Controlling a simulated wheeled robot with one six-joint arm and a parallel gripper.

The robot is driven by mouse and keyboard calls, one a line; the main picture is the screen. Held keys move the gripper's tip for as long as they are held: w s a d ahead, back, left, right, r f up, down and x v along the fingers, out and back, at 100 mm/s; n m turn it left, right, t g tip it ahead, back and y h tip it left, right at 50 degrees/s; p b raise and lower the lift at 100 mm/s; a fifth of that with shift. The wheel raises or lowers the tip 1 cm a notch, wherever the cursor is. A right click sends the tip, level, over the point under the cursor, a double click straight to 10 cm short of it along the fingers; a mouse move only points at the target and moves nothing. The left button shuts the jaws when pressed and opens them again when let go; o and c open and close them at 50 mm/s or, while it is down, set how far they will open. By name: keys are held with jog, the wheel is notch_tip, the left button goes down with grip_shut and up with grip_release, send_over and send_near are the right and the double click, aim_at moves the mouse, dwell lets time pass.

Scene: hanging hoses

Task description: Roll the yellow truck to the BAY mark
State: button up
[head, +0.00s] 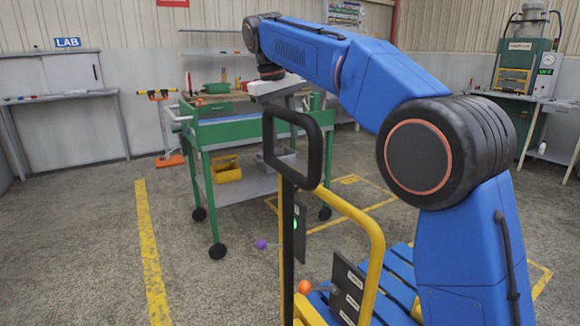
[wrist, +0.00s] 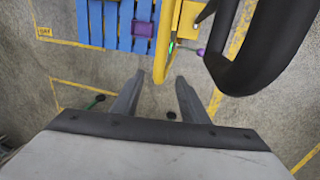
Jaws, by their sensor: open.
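The yellow truck has a blue slatted deck (head: 400,270) and a yellow tubular frame (head: 368,235) at the lower right of the head view. In the wrist view its blue deck (wrist: 118,25) and yellow frame (wrist: 166,40) are at the top. A thick black loop handle (head: 268,150) stands in front of the frame. The BAY mark (wrist: 45,31) looks like a small yellow-outlined floor label at the upper left.
A green wheeled cart (head: 245,128) with tools stands behind the truck. Yellow floor lines run at the left (head: 150,250) and around the truck. A purple knob (head: 262,244) and an orange knob (head: 304,287) stick out near the frame. Floor at the left is clear.

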jog(key=f, duration=0.3)
jog(key=d+f, duration=0.1)
jog(key=f, duration=0.3)
jog(key=w+f, duration=0.1)
jog(key=f, duration=0.2)
jog(key=shift+w+d+f, duration=0.1)
jog(key=shift+d+f, duration=0.3)
jog(key=shift+c, duration=0.2)
grip_shut()
